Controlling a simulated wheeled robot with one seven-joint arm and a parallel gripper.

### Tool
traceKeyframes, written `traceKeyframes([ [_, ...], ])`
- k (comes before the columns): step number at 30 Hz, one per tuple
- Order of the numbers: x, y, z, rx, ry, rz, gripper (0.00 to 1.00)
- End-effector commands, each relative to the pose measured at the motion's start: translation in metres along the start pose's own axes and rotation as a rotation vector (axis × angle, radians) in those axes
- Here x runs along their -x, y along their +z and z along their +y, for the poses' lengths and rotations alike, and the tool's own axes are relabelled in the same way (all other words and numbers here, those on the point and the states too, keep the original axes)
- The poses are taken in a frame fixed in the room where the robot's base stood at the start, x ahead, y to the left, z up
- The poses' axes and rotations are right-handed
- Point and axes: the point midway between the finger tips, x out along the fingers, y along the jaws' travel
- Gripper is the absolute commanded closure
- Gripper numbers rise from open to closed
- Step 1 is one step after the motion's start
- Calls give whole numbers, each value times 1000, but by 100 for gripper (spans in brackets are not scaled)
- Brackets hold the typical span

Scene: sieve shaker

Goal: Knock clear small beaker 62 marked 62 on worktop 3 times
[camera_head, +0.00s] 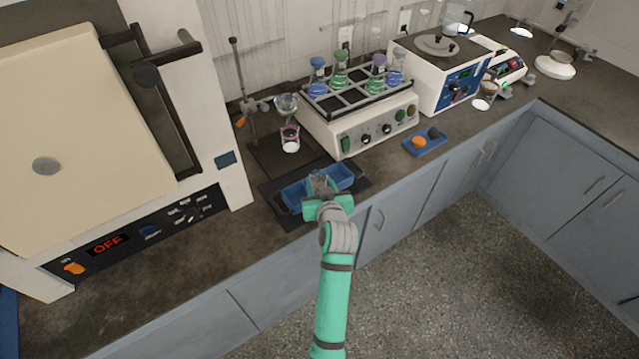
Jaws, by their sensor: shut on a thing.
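My gripper (322,190) is at the front of the worktop (215,240), above a blue tray (292,198) on a dark mat. It is shut on a small clear object (319,179) that looks like the clear small beaker. The jaws hide most of it, and no number can be read. I cannot tell whether its base touches the tray or hangs above it.
A dark stand base (265,158) with a glass vessel (289,140) is behind the tray. A shaker (372,128) with several flasks stands to the right. A large oven-like unit (80,130) reading OFF fills the left. A small blue tray (425,146) lies right.

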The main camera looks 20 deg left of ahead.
Motion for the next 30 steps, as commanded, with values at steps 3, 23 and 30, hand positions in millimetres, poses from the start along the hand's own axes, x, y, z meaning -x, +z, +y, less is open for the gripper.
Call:
traceKeyframes([
  [3, 5, -12, 0, 0, 0, -3, 95],
  [23, 1, -3, -1, -2, -1, 1, 95],
  [30, -4, 10, 0, -1, 0, -1, 95],
])
